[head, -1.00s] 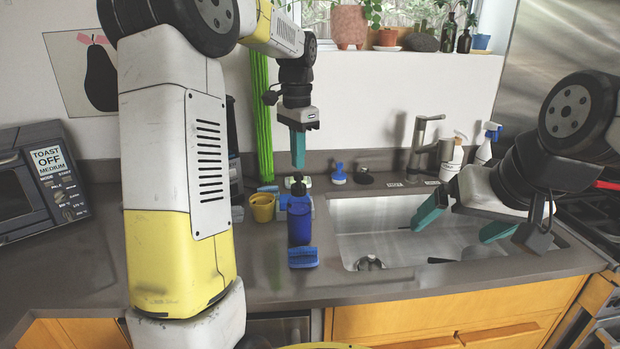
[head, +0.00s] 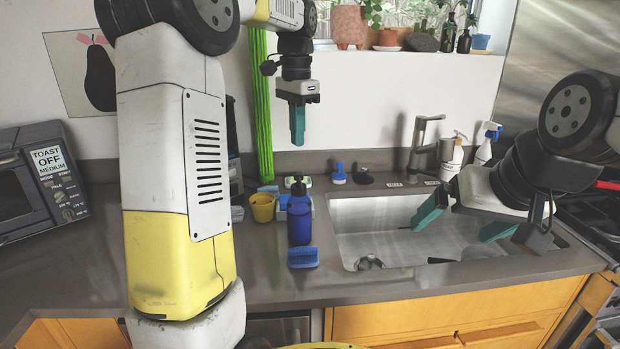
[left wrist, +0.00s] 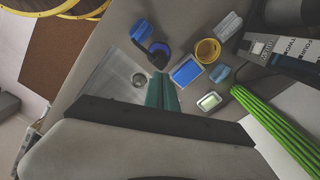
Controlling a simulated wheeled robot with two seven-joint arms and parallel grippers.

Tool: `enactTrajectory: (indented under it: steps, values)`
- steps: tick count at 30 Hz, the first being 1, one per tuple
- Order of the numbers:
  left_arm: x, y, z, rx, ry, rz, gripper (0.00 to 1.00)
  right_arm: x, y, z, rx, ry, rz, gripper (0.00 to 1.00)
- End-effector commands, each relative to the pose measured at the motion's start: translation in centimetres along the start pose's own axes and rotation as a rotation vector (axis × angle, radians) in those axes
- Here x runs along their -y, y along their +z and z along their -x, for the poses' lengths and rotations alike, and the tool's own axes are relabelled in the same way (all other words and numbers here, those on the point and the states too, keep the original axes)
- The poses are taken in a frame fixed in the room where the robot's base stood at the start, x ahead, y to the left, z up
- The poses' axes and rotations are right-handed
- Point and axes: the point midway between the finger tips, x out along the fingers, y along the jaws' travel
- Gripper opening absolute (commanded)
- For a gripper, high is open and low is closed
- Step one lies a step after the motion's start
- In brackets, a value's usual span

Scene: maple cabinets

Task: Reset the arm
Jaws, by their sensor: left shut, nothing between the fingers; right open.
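My left gripper (head: 298,124) points down above the back of the counter, left of the sink, with its teal fingers together and nothing between them. Its shut fingers also show in the left wrist view (left wrist: 163,93). Below it stands a blue soap bottle (head: 300,212) with a black pump, upright and apart from the fingers. My right gripper (head: 461,216) is open and empty over the sink (head: 385,222), its two teal fingers wide apart.
A toaster oven (head: 40,180) is at left. The left counter front is clear.

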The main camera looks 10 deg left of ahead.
Motion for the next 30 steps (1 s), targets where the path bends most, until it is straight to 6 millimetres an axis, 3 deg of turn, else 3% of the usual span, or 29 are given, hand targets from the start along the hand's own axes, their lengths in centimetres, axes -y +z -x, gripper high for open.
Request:
enactTrajectory:
  steps: [10,14,22,30]
  values:
    - [-0.1,0.1,0.2,-0.002,-0.001,0.002,0.0,0.0,0.0,0.0,0.0,0.0,0.0,0.97]
    - [-1.3,1.2,0.9,-0.034,-0.017,0.039,0.0,0.0,0.0,0.0,0.0,0.0,0.0,0.97]
    - [-7.9,7.3,1.8,-0.232,-0.072,0.274,0.0,0.0,0.0,0.0,0.0,0.0,0.0,0.97]
    - [-14.9,13.4,-1.4,-0.461,-0.067,0.542,0.0,0.0,0.0,0.0,0.0,0.0,0.0,0.97]
